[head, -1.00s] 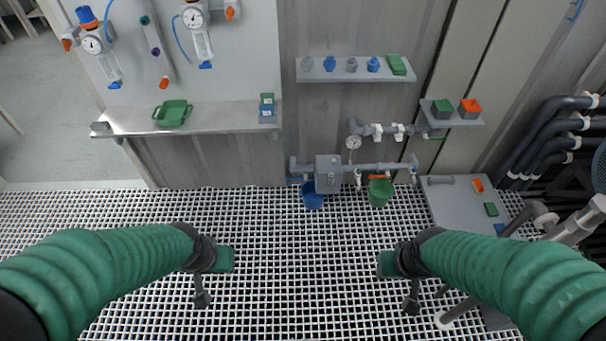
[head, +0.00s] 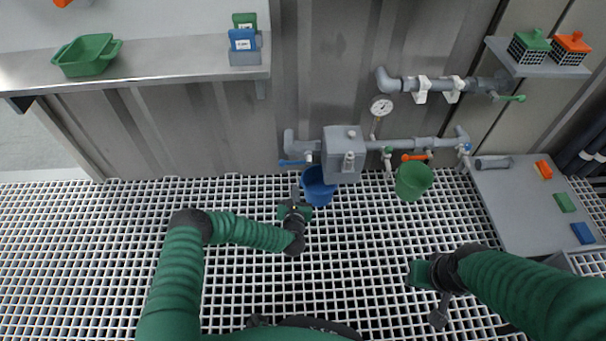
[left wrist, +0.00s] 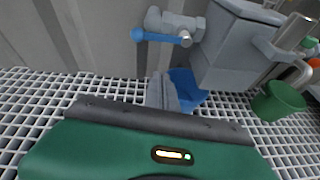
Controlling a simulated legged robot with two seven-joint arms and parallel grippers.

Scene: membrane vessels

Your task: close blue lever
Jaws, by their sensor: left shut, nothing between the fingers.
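The blue lever (head: 292,163) sits on the left end of the grey pipe, above the blue bucket (head: 318,190). In the left wrist view the blue lever (left wrist: 160,37) points left from its valve and lies roughly level. My left gripper (head: 296,192) is shut and empty, below the lever and just left of the blue bucket, apart from the lever. Its fingers also show in the left wrist view (left wrist: 163,92), in front of the bucket. My right gripper (head: 415,273) is low over the grating at the right; its fingers are too unclear to judge.
A grey box (head: 342,150) sits on the pipe right of the blue lever. An orange lever (head: 414,157) is above a green bucket (head: 413,182). A gauge (head: 381,107) stands above the pipe. A shelf (head: 150,75) juts out at upper left. The grating in front is clear.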

